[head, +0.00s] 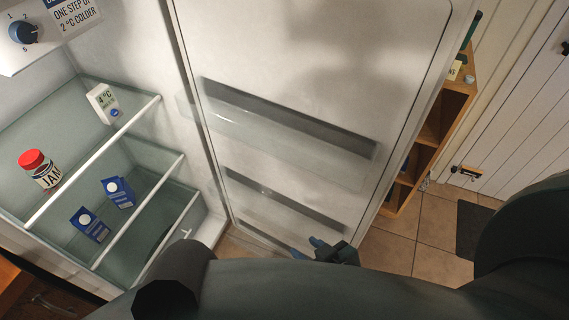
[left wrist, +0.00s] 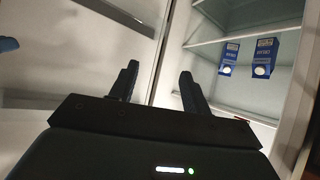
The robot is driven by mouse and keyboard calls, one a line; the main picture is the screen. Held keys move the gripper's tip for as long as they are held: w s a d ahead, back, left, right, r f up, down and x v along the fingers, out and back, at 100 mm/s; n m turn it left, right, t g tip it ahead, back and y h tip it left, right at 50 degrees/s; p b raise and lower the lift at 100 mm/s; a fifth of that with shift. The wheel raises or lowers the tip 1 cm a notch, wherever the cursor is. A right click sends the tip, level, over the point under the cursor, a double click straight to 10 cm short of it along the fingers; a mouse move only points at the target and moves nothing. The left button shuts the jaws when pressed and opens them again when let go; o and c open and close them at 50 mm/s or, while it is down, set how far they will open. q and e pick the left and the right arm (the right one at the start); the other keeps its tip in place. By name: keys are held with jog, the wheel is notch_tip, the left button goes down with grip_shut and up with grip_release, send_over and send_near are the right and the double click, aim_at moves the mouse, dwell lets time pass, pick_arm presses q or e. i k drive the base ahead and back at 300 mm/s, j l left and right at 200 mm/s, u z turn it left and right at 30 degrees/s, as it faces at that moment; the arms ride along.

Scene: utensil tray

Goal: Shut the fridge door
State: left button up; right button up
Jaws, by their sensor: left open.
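The fridge door (head: 300,50) stands wide open, its pale inner face with several door racks (head: 290,118) turned toward me. The fridge interior (head: 135,60) is exposed at the left of the head view. My right gripper (head: 307,248) is in front of the low part of the door, its blue-tipped fingers apart with nothing seen between them. I cannot tell whether it touches the door. My left gripper (left wrist: 160,70) is open and empty in the left wrist view, facing the line between door and shelves. In the head view its fingers are hidden.
Glass shelves hold a jam jar (head: 40,169), a small 4 °C display (head: 104,103) and two blue cartons (head: 90,225) (head: 119,192). A wooden shelf unit (head: 437,125) stands behind the door. Tiled floor (head: 410,240) and a dark mat (head: 473,229) lie at right. My arms cover the bottom.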

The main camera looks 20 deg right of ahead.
aim_at(311, 112)
jog(key=k+j+u, duration=0.1)
jog(key=k+u, duration=0.2)
jog(key=k, duration=0.35)
jog(key=l+u, duration=0.1)
jog(key=u, duration=1.55)
jog(key=k+l+u, duration=0.1)
jog(key=k+l, duration=0.15)
jog(key=l, duration=0.2)
jog(key=k+l+u, duration=0.1)
jog(key=k+l, duration=0.15)
jog(key=l, duration=0.2)
jog(key=k+l, duration=0.3)
jog(key=l, duration=0.15)
jog(key=k+l, duration=0.3)
jog(key=l, duration=0.2)
jog(key=k+l, duration=0.3)
jog(key=l, duration=0.15)
jog(key=k+l, duration=0.65)
jog(key=l, duration=0.25)
jog(key=k+l, duration=0.3)
jog(key=l, duration=0.2)
jog(key=k+l, duration=0.3)
jog(key=l, duration=0.15)
jog(key=i+j+z, duration=0.15)
jog(key=z, duration=0.35)
jog(key=i+j+z, duration=0.2)
jog(key=z, duration=0.25)
